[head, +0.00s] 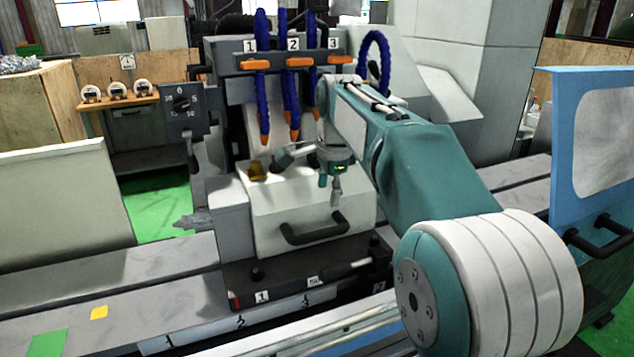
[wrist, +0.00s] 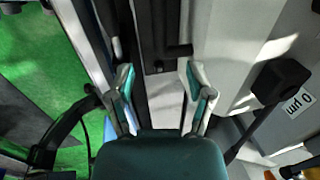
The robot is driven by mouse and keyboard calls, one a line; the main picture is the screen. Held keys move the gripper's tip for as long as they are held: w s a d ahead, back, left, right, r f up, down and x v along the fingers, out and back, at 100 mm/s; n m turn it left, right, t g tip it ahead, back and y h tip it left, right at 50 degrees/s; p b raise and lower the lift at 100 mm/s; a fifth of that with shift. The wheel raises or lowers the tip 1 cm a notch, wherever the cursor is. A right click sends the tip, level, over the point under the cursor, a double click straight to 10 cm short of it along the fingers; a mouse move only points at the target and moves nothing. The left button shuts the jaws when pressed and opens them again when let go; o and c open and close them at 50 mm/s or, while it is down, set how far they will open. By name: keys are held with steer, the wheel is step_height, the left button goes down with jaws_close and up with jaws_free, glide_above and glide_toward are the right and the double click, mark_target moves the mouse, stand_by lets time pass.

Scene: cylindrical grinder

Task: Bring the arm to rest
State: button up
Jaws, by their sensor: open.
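My gripper (head: 331,187) hangs at the end of my bent teal and white arm, in front of the white box-shaped housing with a black handle (head: 314,231) on the grinder. In the wrist view my gripper (wrist: 160,75) has its two fingers spread wide, with nothing between them. Beyond the fingers lie a dark strip and grey machine surfaces. In the head view the gripper is small and partly overlaps the housing, so its exact distance from it is hard to tell.
Blue coolant hoses (head: 263,80) with orange valves hang above the housing. A dial panel (head: 184,108) stands to the left, and a blue-framed guard (head: 594,140) on the right. In the wrist view a black knob (wrist: 282,80) is near a "0 µm" label. Green floor (head: 160,205) shows left.

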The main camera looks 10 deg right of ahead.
steer(key=s+f+n+t, duration=0.1)
steer(key=s+f+n, duration=0.2)
steer(key=s, duration=0.6)
steer(key=s+f+n+t, duration=0.1)
steer(key=s+f+n, duration=0.2)
steer(key=s+n, duration=0.4)
steer(key=s+d+f+n+t, duration=0.1)
steer(key=s+f+n, duration=0.3)
steer(key=s, duration=0.9)
steer(key=shift+s+n, duration=0.25)
steer(key=shift+n, duration=0.55)
steer(key=shift+r, duration=0.1)
steer(key=shift+c, duration=0.8)
